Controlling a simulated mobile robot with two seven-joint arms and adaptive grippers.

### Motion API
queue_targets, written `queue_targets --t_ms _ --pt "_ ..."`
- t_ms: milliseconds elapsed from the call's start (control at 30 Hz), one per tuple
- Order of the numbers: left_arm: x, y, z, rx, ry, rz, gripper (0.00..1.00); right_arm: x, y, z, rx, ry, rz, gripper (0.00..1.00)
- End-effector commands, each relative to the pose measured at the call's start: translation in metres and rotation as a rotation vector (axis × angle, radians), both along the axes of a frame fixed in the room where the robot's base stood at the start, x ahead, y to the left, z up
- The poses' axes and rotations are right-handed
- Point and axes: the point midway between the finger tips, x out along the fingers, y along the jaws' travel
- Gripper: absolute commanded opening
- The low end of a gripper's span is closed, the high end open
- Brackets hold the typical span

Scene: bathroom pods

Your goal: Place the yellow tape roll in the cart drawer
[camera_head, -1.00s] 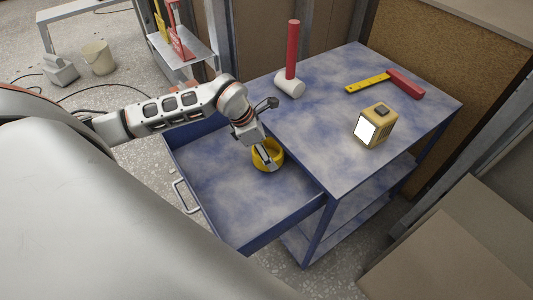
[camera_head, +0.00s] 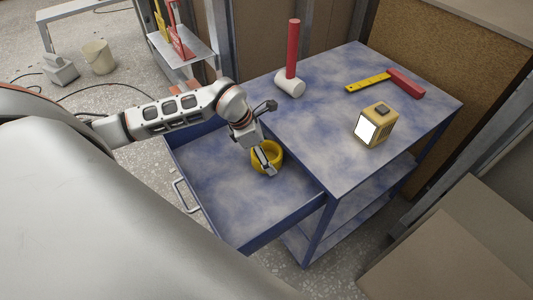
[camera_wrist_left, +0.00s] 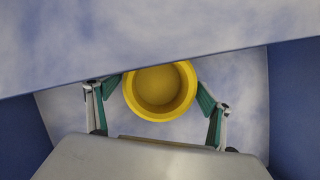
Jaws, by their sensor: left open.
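The yellow tape roll (camera_head: 274,150) lies in the open cart drawer (camera_head: 225,205), near its inner end by the cart top. In the left wrist view the roll (camera_wrist_left: 160,92) shows as a yellow ring between the fingers. My left gripper (camera_head: 264,162) reaches down into the drawer at the roll. In the left wrist view its two fingers (camera_wrist_left: 160,100) are spread to either side of the roll, with the jaws open. I cannot tell whether a finger touches the roll. My right gripper does not show.
The blue cart top (camera_head: 330,135) overhangs the drawer's inner end. On it are a red-handled mallet (camera_head: 291,60), a yellow and red square (camera_head: 385,82) and a yellow boxy device (camera_head: 376,124). The drawer's front half is clear. Cardboard boxes (camera_head: 450,245) lie at the lower right.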

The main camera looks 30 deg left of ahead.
Motion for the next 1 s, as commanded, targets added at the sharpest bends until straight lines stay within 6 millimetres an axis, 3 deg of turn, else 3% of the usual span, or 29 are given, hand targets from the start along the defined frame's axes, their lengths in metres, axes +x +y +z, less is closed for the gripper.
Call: queue_targets --t_ms 267,600,1000 --pt "-0.011 0.015 0.046 0.005 -0.006 0.0 0.81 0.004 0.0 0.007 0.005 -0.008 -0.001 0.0" --pt "-0.028 0.03 0.1 0.001 -0.004 0.001 0.81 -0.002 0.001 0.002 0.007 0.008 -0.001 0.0" --pt "-0.032 0.033 0.111 0.0 -0.001 0.0 0.81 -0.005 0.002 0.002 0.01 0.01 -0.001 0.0"
